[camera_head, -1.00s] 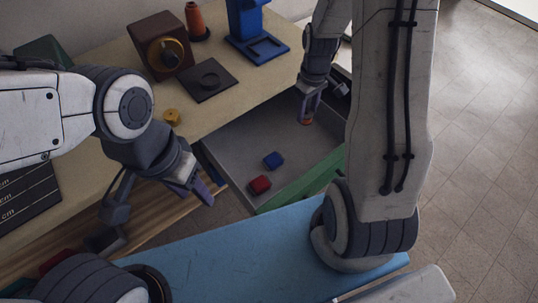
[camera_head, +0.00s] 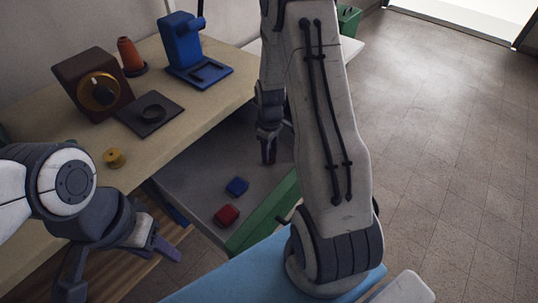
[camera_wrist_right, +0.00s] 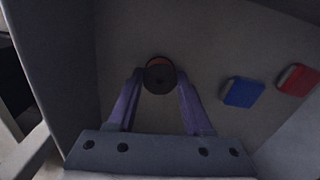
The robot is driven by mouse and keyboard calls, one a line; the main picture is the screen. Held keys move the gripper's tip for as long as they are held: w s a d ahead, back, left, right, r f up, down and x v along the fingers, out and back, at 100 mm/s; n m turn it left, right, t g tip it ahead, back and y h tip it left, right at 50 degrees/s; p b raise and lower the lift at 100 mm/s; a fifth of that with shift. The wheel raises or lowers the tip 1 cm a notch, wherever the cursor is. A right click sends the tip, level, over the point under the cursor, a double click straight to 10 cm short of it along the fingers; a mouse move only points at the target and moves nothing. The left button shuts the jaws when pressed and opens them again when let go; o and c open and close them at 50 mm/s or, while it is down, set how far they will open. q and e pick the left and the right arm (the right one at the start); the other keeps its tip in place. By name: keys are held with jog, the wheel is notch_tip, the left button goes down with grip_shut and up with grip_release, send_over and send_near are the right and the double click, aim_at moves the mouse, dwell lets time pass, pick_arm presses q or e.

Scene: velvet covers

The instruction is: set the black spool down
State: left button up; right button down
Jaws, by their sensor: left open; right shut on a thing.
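In the right wrist view the black spool (camera_wrist_right: 159,78), a dark round flange with an orange band at its far edge, sits between the fingertips. My right gripper (camera_wrist_right: 160,84) is shut on it. In the head view this right gripper (camera_head: 268,156) points down into the open grey drawer (camera_head: 200,165). The spool is not clearly visible there, and I cannot tell whether it touches the drawer floor. My left gripper (camera_head: 167,249) is open and empty, at the lower left in front of the table.
A blue block (camera_head: 237,187) and a red block (camera_head: 227,215) lie in the drawer. The tabletop holds a yellow spool (camera_head: 115,158), a dark plate (camera_head: 165,121), a brown box with a dial (camera_head: 73,71), an orange cone (camera_head: 128,53) and a blue stand (camera_head: 183,43). Drawer floor around the gripper looks clear.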

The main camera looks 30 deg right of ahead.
jog(key=shift+f, duration=0.55)
jog(key=shift+f, duration=0.15)
jog(key=shift+c, duration=1.6)
grip_release()
